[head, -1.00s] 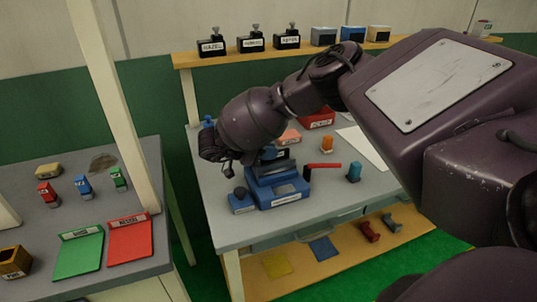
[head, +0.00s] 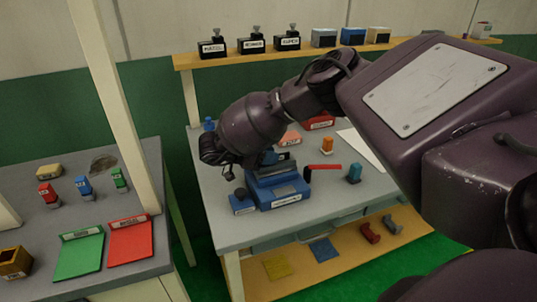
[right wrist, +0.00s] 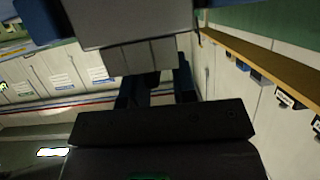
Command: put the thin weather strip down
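The wrist hides most of the gripper in the head view. In the right wrist view, the dark gripper body and fingers (right wrist: 157,88) are below a large grey block. The gap between the fingers is too dark to read. I cannot make out a thin weather strip in either view. My left gripper is not in view.
The grey workbench (head: 225,228) holds a red-handled tool (head: 323,167), a teal piece (head: 354,173) and an orange piece (head: 327,145). A wooden shelf (head: 300,53) with labelled boxes runs behind.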

